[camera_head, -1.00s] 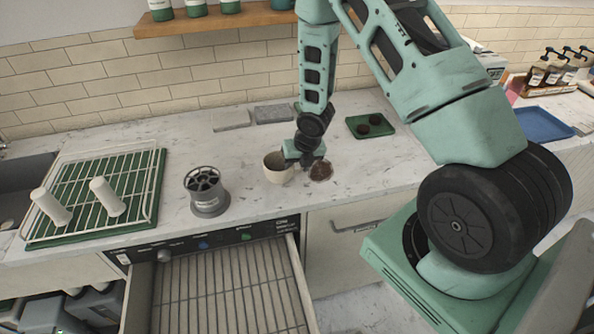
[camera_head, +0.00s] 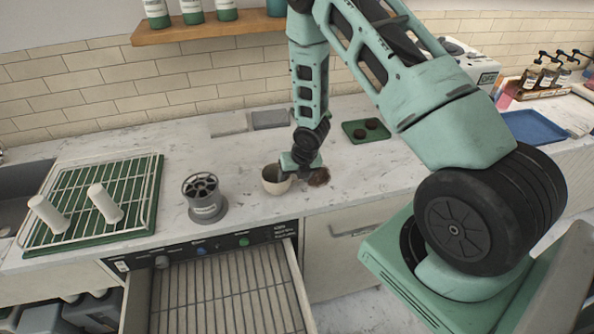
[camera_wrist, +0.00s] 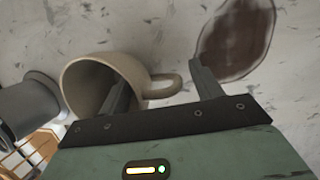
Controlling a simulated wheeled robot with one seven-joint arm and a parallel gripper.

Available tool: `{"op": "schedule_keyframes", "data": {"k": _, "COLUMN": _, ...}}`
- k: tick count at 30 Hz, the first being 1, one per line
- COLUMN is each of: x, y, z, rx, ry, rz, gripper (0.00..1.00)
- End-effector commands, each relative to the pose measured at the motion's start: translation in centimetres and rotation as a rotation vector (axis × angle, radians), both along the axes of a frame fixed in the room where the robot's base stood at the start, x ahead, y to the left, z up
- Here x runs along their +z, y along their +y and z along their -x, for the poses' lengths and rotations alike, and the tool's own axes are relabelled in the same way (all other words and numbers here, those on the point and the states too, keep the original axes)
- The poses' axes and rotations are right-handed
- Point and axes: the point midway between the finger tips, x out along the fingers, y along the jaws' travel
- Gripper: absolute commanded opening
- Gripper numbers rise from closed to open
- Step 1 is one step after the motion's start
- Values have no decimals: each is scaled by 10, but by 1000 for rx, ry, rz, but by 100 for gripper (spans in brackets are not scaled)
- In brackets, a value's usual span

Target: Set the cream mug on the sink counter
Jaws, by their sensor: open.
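The cream mug (camera_head: 275,181) stands on the marble counter (camera_head: 240,222), above the open drawer's right side. In the wrist view, the mug (camera_wrist: 88,72) shows its open mouth and its handle to the right. My gripper (camera_head: 301,166) is low at the mug's right side. In the wrist view, my gripper (camera_wrist: 158,76) is open, with the left finger over or inside the mug's mouth and the right finger outside, beyond the handle. The mug's wall and handle lie between the fingers. I cannot tell if either finger touches the mug.
A dark sink (camera_head: 20,190) lies at the far left. A green tray with a wire rack (camera_head: 135,215) and white cylinders stands beside it. A grey spool-like holder (camera_head: 206,206) is left of the mug. A brown stain (camera_wrist: 236,40) is right of it. The drawer (camera_head: 230,292) is open.

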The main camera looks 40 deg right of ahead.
Motion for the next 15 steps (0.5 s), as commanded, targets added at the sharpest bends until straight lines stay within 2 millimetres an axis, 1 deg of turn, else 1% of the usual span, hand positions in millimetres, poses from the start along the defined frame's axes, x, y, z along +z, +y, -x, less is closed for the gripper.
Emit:
{"op": "schedule_keyframes", "data": {"k": 5, "x": 15, "y": -1, "z": 3, "rx": -1, "ry": -4, "rz": 0, "gripper": 65}}
{"op": "schedule_keyframes", "data": {"k": 11, "x": 46, "y": -3, "z": 13, "rx": 0, "ry": -5, "rz": 1, "gripper": 65}}
{"op": "schedule_keyframes", "data": {"k": 15, "x": 70, "y": -4, "z": 20, "rx": -2, "ry": -5, "rz": 1, "gripper": 65}}
